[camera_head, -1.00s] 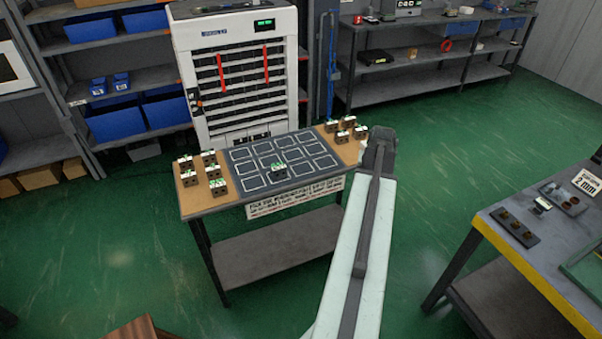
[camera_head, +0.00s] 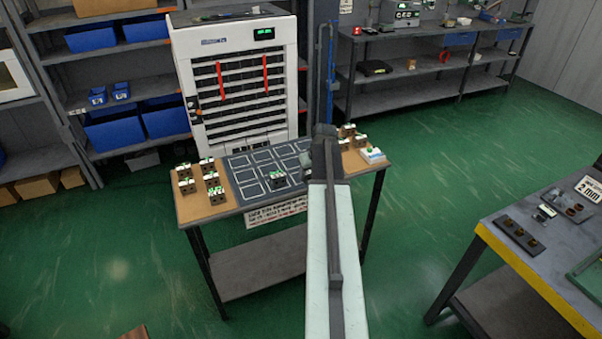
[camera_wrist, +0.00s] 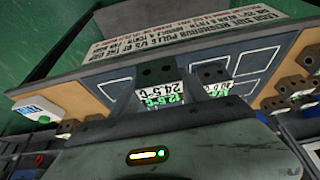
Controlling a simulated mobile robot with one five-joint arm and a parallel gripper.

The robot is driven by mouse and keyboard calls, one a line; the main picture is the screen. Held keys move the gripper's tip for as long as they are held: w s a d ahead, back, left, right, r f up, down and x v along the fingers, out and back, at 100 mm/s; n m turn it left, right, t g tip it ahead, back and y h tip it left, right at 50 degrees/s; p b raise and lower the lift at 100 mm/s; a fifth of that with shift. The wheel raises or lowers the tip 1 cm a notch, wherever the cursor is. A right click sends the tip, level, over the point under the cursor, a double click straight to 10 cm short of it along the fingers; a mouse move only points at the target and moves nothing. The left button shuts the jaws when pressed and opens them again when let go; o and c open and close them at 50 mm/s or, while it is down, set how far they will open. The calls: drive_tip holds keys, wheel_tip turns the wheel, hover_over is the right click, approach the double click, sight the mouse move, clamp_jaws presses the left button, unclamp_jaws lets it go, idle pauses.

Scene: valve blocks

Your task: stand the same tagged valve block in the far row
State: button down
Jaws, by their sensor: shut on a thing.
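My gripper (camera_head: 322,148) is over the right part of the dark board (camera_head: 240,172) with white-outlined cells. In the wrist view, it is shut on a dark valve block (camera_wrist: 155,73) with two holes and a green-and-white tag reading roughly "12.5-C". In the head view my arm hides this block, and I cannot tell whether it touches the board. Another tagged valve block (camera_head: 278,181) stands in a near-row cell; it also shows in the wrist view (camera_wrist: 212,73), right of the held one. My arm covers some right-hand cells; the visible far-row cells are empty.
Several valve blocks stand on the table's left (camera_head: 212,180) and right (camera_head: 347,132) wooden strips. A white item with a green top (camera_head: 372,154) sits at the right corner. A drawer cabinet (camera_head: 240,85) rises behind the table. Another bench (camera_head: 520,265) stands at the right.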

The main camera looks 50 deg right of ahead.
drive_tip(key=w+d, duration=0.1)
drive_tip(key=w, duration=0.1)
drive_tip(key=w+d, duration=0.1)
drive_tip(key=w, duration=0.1)
drive_tip(key=w+d, duration=0.1)
drive_tip(key=w, duration=0.2)
drive_tip(key=shift+w+d+f+b, duration=0.1)
drive_tip(key=shift+d+f+b, duration=0.05)
drive_tip(key=shift+f+b, duration=0.2)
drive_tip(key=f+b, duration=0.4)
drive_tip(key=shift+w, duration=0.2)
drive_tip(key=c, duration=0.6)
unclamp_jaws()
drive_tip(key=shift+r, duration=0.1)
drive_tip(key=p+v, duration=1.1)
drive_tip(key=v, duration=0.1)
drive_tip(key=shift+r+p, duration=0.15)
drive_tip(key=shift+p, duration=0.2)
